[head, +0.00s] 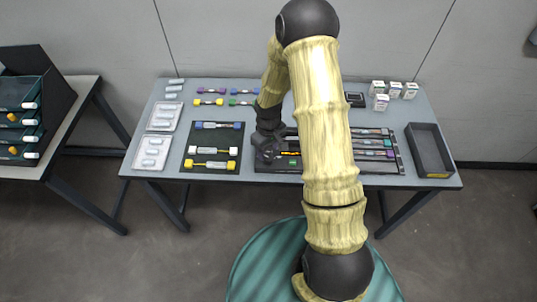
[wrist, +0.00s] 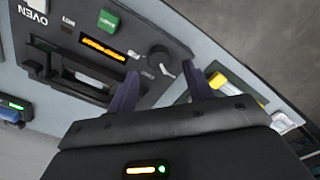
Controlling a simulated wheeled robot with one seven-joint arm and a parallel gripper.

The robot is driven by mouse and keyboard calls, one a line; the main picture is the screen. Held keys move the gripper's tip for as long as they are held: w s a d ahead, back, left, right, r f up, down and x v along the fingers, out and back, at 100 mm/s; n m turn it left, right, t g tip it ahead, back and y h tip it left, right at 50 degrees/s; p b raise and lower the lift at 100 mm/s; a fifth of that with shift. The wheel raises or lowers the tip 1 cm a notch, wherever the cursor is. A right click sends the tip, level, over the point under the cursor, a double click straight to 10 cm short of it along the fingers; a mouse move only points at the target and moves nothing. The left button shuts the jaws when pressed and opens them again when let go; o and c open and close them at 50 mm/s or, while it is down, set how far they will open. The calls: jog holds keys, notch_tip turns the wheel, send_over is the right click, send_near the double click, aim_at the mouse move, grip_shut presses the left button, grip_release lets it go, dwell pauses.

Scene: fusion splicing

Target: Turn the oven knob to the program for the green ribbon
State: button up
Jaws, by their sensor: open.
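The oven panel (wrist: 128,25) fills the upper left of the wrist view, with its lettering upside down. It carries a black round knob (wrist: 160,60) with a white pointer mark, a green button (wrist: 109,20) and a lit orange display (wrist: 103,48). My gripper (wrist: 163,74) is open and empty, its two dark fingertips spread to either side of the knob's near edge. Whether they touch it I cannot tell. In the head view my gripper (head: 270,150) is over the left end of the dark station. A small green ribbon piece (head: 241,102) lies at the table's back.
A black mat (head: 213,126) with blue, yellow and white-ended pieces lies left of the oven. White trays (head: 164,116) stand farther left. A black bin (head: 429,145) and small white boxes (head: 379,87) are at the right. My arm hides the table's middle.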

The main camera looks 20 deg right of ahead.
aim_at(269, 158)
jog(key=shift+f, duration=2.1)
jog(key=c, duration=1)
jog(key=shift+o, duration=0.2)
